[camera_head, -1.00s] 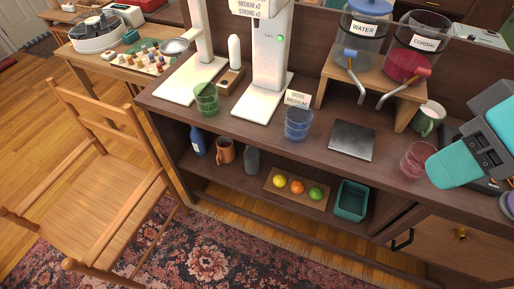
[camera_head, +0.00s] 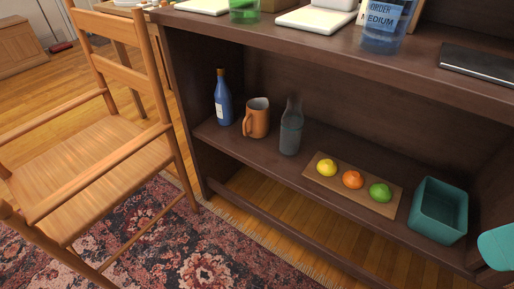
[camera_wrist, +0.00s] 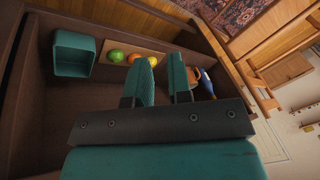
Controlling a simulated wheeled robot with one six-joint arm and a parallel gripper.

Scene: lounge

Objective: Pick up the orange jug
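The orange jug (camera_head: 257,118) stands upright on the lower shelf, with its handle on its left side. It is between a blue bottle (camera_head: 223,97) and a grey bottle (camera_head: 291,126). In the wrist view, a small orange-brown patch beside the right finger may be the jug, mostly hidden. My gripper (camera_wrist: 160,62) has its two teal fingers apart, with nothing held between them. It is apart from the jug. In the head view only a teal piece of my arm shows at the right edge.
A wooden board (camera_head: 394,206) with yellow, orange and green fruit and a teal bin (camera_head: 439,210) are right of the bottles. The upper counter (camera_head: 330,55) overhangs the shelf. A wooden chair (camera_head: 100,150) stands close on the left. The rug (camera_head: 150,235) lies in front.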

